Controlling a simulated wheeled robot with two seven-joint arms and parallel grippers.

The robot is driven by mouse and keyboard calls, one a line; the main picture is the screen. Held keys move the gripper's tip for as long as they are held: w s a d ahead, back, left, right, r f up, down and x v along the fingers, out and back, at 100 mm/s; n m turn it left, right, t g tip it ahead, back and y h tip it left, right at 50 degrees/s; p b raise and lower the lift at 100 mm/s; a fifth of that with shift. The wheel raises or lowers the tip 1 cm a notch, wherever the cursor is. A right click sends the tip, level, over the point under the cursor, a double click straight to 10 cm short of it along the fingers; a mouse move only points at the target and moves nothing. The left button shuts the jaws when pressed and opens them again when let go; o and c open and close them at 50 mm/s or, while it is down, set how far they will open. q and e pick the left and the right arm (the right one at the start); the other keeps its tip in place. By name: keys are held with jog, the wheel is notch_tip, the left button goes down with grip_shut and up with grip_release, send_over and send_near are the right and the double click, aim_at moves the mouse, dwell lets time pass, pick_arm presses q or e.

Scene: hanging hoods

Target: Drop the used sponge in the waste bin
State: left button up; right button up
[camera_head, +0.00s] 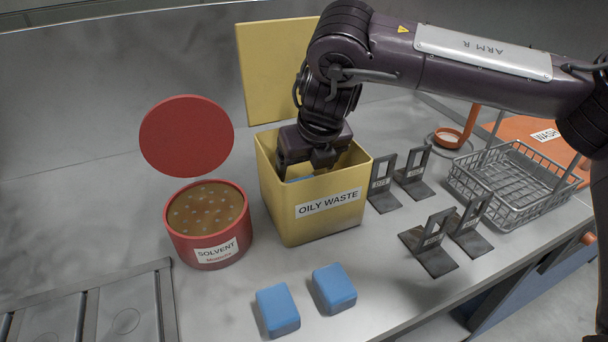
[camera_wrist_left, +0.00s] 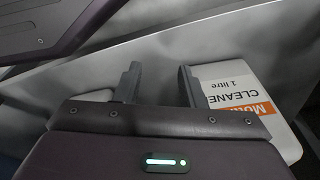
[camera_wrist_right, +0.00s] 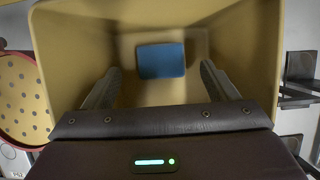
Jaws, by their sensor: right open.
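The yellow bin (camera_head: 285,215) labelled OILY WASTE stands open at the middle of the worktop, its lid raised behind it. My right gripper (camera_head: 304,168) points down into its mouth. In the right wrist view my right gripper (camera_wrist_right: 161,68) is open, its fingers apart. A blue sponge (camera_wrist_right: 162,60) shows between and beyond the fingers, inside the bin, apart from both; its height above the floor is unclear. Two more blue sponges (camera_head: 278,310) (camera_head: 334,288) lie on the worktop in front. My left gripper (camera_wrist_left: 160,70) is open and empty, seen only in its wrist view.
A red SOLVENT can (camera_head: 207,225) with a raised red lid (camera_head: 186,136) stands left of the bin. Several grey label stands (camera_head: 428,240) and a wire basket (camera_head: 515,185) are on the right. A cleaner bottle (camera_wrist_left: 240,95) shows beyond my left gripper.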

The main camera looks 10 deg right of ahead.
pick_arm(q)
jog(key=shift+s+a+f+p, duration=0.1)
jog(key=shift+s+f+p, duration=0.15)
jog(key=shift+s, duration=0.25)
jog(key=shift+s+a+f+p, duration=0.1)
jog(key=shift+s+f+p, duration=0.1)
jog(key=shift+s, duration=0.3)
pick_arm(e)
jog(key=v, duration=0.8)
jog(key=shift+d, duration=0.1)
